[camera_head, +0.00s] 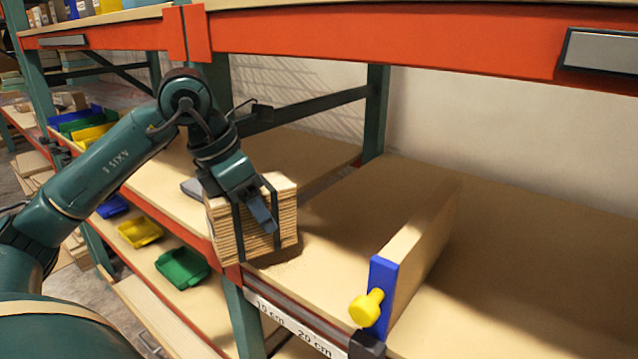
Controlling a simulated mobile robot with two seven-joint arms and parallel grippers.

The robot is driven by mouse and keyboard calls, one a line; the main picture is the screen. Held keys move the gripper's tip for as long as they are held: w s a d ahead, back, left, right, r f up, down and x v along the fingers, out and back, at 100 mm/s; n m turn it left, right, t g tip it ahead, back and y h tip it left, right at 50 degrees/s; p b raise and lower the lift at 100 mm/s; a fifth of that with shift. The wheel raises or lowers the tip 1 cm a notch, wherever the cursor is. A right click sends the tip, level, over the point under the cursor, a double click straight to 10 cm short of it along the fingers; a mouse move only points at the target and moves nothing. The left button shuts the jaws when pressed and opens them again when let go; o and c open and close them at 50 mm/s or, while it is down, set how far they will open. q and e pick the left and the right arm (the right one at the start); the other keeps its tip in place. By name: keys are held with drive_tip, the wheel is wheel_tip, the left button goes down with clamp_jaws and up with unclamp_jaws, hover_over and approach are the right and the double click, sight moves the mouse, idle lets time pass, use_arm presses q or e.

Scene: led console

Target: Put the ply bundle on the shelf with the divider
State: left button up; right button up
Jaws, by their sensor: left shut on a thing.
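The ply bundle (222,228) is a block of stacked pale sheets with dark straps around it. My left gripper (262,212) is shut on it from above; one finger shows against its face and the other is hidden. The bundle is upright at the front edge of the shelf (345,225), by the green post. I cannot tell whether its underside touches the shelf. The divider (420,245) is an upright wooden board with a blue front end (382,285) and a yellow knob (366,308). It stands to the right of the bundle, with bare shelf between them. My right gripper is out of view.
An orange beam (400,40) of the upper shelf crosses above. A green post (243,318) stands below the bundle. A scale strip (290,325) runs along the front edge. Yellow (140,232) and green (182,268) bins sit lower left. The shelf right of the divider is clear.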

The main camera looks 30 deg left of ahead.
use_arm(q)
drive_tip(key=w+d+f+p, duration=0.1)
drive_tip(key=w, duration=0.2)
drive_tip(key=w+d+p, duration=0.1)
drive_tip(key=w+d, duration=0.1)
drive_tip(key=w, duration=0.1)
drive_tip(key=w+d+f+p, duration=0.1)
drive_tip(key=w+d+p, duration=0.1)
drive_tip(key=w, duration=0.2)
drive_tip(key=shift+d+f, duration=0.1)
drive_tip(key=shift+f, duration=0.6)
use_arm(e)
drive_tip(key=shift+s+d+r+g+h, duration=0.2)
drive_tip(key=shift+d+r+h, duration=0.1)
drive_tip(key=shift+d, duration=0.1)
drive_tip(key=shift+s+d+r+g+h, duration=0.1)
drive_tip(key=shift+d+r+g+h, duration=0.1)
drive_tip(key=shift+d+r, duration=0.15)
use_arm(q)
drive_tip(key=shift+f, duration=0.1)
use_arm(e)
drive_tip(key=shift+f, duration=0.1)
